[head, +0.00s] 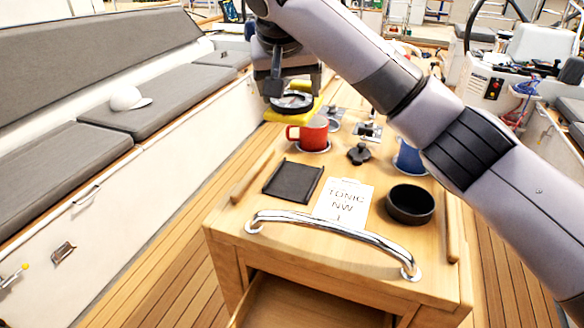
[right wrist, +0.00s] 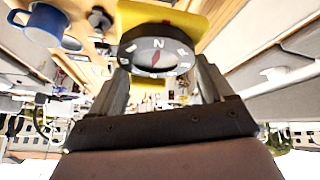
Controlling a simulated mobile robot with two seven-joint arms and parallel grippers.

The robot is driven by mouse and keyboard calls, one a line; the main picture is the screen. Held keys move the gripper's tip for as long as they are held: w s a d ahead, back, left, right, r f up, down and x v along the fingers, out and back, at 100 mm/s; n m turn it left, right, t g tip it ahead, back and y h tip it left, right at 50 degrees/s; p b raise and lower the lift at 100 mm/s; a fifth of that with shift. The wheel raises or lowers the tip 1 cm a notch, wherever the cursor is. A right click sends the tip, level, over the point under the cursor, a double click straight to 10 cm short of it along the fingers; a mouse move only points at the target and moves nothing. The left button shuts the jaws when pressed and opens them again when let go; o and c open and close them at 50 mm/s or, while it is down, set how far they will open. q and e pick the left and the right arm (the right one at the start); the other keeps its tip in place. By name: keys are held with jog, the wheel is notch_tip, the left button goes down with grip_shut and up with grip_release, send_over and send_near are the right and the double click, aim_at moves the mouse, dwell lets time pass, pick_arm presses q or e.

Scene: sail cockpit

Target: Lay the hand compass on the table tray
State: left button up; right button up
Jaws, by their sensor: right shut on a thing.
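The hand compass (head: 283,116) has a yellow body and a round black dial housing. My right gripper (head: 288,88) is shut on it and holds it in the air at the far left part of the table, beyond the red mug. In the right wrist view the compass dial (right wrist: 157,58) sits between the two fingers, its face and letters showing. A flat black square tray (head: 293,181) lies on the wooden table (head: 232,215), nearer than the compass, and looks empty. My left gripper is not in view.
A red mug (head: 308,134) stands just behind the tray. A white card (head: 343,200), a black round bowl (head: 410,204), a black knob (head: 359,154) and a blue mug (head: 408,158) are to the right. A chrome rail (head: 335,232) crosses the front; an open drawer (head: 305,303) is below.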

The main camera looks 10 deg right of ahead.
notch_tip(320, 180, down, 16)
jog(key=shift+f+p, duration=0.1)
jog(key=shift+p, duration=0.55)
jog(key=o, duration=1.7)
jog(key=shift+f, duration=0.1)
jog(key=b+v, duration=0.1)
jog(key=v, duration=1.1)
jog(key=shift+w, duration=0.1)
